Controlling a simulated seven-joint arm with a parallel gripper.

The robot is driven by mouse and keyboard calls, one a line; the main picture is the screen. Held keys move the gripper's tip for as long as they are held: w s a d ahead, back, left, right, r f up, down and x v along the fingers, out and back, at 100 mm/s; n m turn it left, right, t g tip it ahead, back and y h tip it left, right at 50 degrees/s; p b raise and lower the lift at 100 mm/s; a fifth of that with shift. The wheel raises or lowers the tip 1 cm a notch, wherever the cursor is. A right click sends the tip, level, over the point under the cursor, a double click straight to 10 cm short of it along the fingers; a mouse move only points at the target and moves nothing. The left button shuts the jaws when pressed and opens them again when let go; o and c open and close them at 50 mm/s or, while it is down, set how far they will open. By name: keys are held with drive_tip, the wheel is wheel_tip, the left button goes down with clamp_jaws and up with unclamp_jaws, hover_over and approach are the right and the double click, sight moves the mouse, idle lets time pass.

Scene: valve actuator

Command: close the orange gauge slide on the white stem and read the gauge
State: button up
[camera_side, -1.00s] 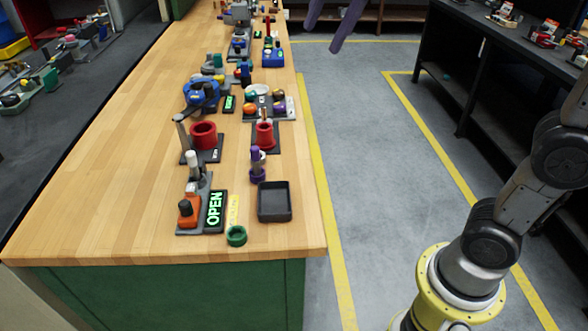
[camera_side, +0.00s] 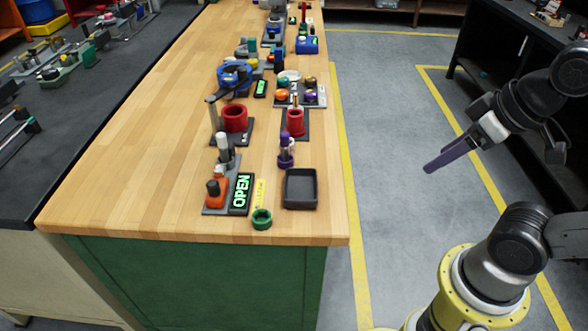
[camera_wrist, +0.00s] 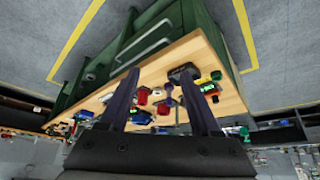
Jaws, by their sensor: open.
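The orange gauge slide (camera_side: 215,194) sits at the near end of a grey base on the wooden bench. The white stem (camera_side: 223,146) stands upright at the far end of that base, with a gap between slide and stem. A black display (camera_side: 241,194) beside them reads OPEN in green; it also shows small in the wrist view (camera_wrist: 207,88). My gripper (camera_side: 430,169), with purple fingers, is off the bench to the right, over the floor and far from the slide. In the wrist view my gripper (camera_wrist: 158,78) is open and empty, its fingers wide apart.
A black tray (camera_side: 300,205), a green ring (camera_side: 261,219) and a purple fixture (camera_side: 286,152) stand right of the gauge. Red cylinders (camera_side: 234,118) and more fixtures stand farther along the bench (camera_side: 145,180). Bare wood lies left of the gauge.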

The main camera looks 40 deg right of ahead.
drive_tip(key=w+a+r+n, duration=0.1)
drive_tip(key=w+r, duration=0.3)
drive_tip(key=r, duration=0.2)
drive_tip(key=w+r+n, duration=0.2)
drive_tip(key=w+r, duration=0.1)
drive_tip(key=r, duration=0.3)
drive_tip(key=w+a+r+n+g, duration=0.1)
drive_tip(key=w+a+r, duration=0.1)
drive_tip(key=w, duration=0.2)
drive_tip(key=w+a+r+g, duration=0.1)
drive_tip(key=w+a+r, duration=0.1)
drive_tip(key=w+r, duration=0.15)
drive_tip(key=n+g, duration=0.4)
drive_tip(key=n, duration=0.1)
hover_over(212, 182)
wheel_tip(212, 182, down, 18)
wheel_tip(212, 182, down, 14)
drive_tip(key=shift+r, duration=0.15)
